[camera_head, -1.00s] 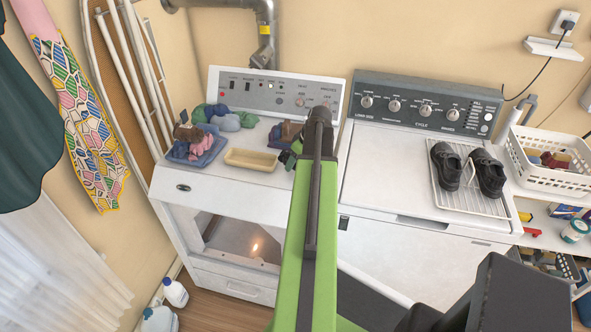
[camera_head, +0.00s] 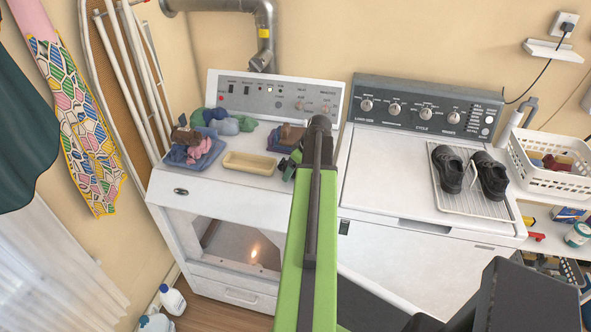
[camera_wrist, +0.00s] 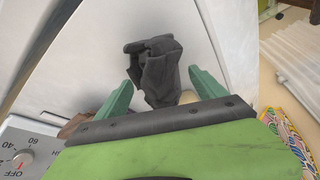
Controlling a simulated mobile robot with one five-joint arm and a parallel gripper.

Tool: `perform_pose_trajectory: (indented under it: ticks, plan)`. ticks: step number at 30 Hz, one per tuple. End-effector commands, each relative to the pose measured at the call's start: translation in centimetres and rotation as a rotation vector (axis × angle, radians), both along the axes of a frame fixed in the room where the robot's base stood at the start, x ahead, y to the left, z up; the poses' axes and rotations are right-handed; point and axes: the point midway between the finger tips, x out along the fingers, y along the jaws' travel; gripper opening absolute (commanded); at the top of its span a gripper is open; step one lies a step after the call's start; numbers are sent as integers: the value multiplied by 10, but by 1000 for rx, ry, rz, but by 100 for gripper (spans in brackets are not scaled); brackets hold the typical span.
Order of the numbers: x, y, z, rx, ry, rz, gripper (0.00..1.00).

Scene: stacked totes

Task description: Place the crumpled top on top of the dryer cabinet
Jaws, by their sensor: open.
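A dark grey crumpled cloth, which looks like the crumpled top (camera_wrist: 158,72), is just past and between the fingertips in the wrist view. Whether it rests on the white surface or is slightly above it, I cannot tell. My gripper (camera_wrist: 165,85) is open, with a green finger on either side of the cloth. The dryer cabinet (camera_head: 215,195) is the white machine at left in the head view. My gripper (camera_head: 293,162) is over its right side there, largely hidden by my arm. I cannot make out the dark cloth in the head view.
A cream tray (camera_head: 249,163) and crumpled coloured clothes (camera_head: 195,150) lie on the dryer cabinet's top. Brown and blue cloth (camera_head: 287,136) lies near my gripper. A white washer (camera_head: 385,180) stands at right, with black shoes (camera_head: 449,168) on a rack. An ironing board (camera_head: 118,90) leans at left.

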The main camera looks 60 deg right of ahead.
Motion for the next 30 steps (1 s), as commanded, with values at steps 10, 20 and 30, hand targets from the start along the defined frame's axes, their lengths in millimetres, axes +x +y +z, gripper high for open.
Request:
perform_pose_trajectory:
  ticks: [10, 20, 30]
  plan:
    - [-17, 2, 53, 0, 0, 0, 80]
    - [-43, 5, 113, 1, 0, 0, 80]
    - [-45, 5, 113, 1, 0, 1, 80]
